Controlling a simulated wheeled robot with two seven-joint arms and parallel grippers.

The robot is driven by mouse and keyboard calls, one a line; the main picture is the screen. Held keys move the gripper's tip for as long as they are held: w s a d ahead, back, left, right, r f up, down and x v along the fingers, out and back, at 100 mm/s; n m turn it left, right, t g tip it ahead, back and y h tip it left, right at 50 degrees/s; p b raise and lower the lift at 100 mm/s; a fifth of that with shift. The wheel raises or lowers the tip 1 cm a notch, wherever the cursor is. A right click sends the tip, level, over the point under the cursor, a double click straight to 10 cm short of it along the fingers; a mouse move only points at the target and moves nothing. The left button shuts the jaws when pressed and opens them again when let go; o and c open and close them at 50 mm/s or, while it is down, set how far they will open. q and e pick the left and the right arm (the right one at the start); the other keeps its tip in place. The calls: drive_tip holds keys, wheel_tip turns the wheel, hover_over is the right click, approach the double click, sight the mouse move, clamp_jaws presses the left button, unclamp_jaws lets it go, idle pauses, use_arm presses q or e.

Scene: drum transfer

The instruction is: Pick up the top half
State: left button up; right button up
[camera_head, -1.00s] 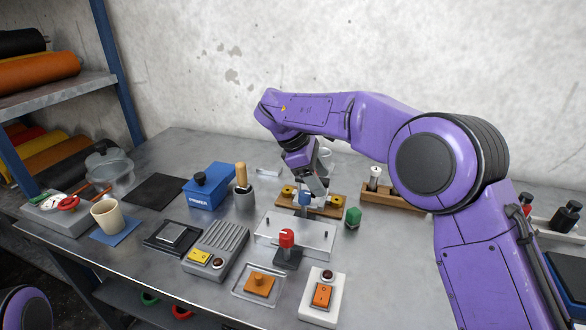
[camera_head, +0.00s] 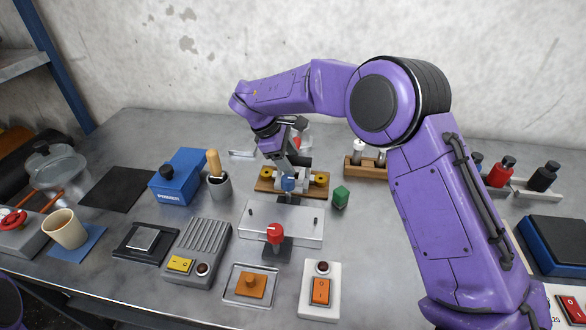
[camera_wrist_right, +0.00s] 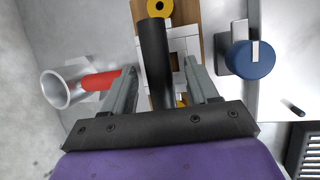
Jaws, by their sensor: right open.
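A pale grey block (camera_wrist_right: 193,45) sits mid-way along a wooden board (camera_head: 262,187) between yellow round pieces with holes. In the head view the block (camera_head: 305,184) is partly hidden by my right gripper (camera_head: 293,166) and a blue knob (camera_head: 288,184). In the right wrist view my right gripper (camera_wrist_right: 162,68) is open, its fingers pointing at the board. A dark upright cylinder (camera_wrist_right: 154,55) lies between the fingers and covers part of the block. I cannot tell whether it touches them, or which part is the top half. My left gripper is out of view.
The blue knob (camera_wrist_right: 252,58) stands right of the board in the wrist view; a red cylinder with a grey ring (camera_wrist_right: 100,80) lies left. A wooden rack (camera_head: 352,170) stands behind.

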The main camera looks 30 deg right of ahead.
drive_tip(key=shift+s+d+f, duration=0.2)
drive_tip(key=shift+d+f, duration=0.25)
drive_tip(key=shift+f, duration=0.05)
drive_tip(key=shift+a, duration=0.1)
clamp_jaws()
